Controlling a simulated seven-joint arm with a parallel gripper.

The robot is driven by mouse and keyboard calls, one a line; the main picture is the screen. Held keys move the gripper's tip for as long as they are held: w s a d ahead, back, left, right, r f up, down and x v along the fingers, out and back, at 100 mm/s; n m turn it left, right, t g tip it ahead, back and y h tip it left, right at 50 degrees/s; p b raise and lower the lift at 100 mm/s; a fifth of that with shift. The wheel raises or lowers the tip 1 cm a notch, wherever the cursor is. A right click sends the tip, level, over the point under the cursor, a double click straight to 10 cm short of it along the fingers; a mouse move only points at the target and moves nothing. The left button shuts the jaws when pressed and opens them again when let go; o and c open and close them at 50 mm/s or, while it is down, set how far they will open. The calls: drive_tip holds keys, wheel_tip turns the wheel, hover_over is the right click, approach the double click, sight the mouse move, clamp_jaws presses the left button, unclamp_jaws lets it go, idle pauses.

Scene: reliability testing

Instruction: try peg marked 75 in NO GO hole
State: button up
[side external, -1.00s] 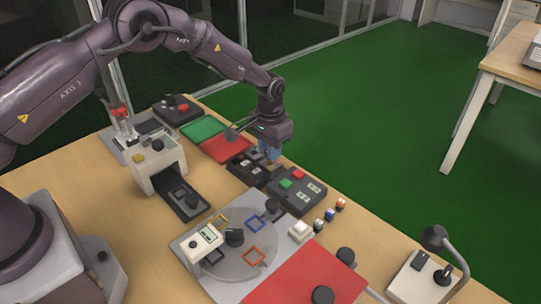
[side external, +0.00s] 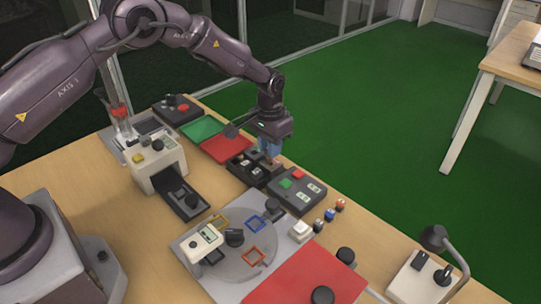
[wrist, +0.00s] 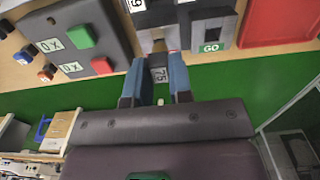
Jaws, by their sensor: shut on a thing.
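My gripper (wrist: 154,88) has blue fingers and is shut on a grey peg marked 75 (wrist: 158,75). The label faces the wrist camera. In the side view my gripper (side external: 270,150) hangs just over the right end of the dark gauge block (side external: 244,170); the peg is hidden there. In the wrist view the gauge block (wrist: 212,22) is grey, with a square hole above a green GO label (wrist: 211,48). The peg's far end is near the block part beside the GO section. I cannot tell whether it is in a hole; no NO GO label is readable.
A dark box with green and red buttons (side external: 297,191) stands close beside the gripper. Red (side external: 228,149) and green (side external: 203,129) trays lie behind the block. Small colored pieces (side external: 330,215) stand near the table edge. A white press-like machine (side external: 158,166) stands left.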

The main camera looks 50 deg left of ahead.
drive_tip(key=shift+r, duration=0.1)
drive_tip(key=shift+r, duration=1.9)
drive_tip(key=shift+a, duration=0.1)
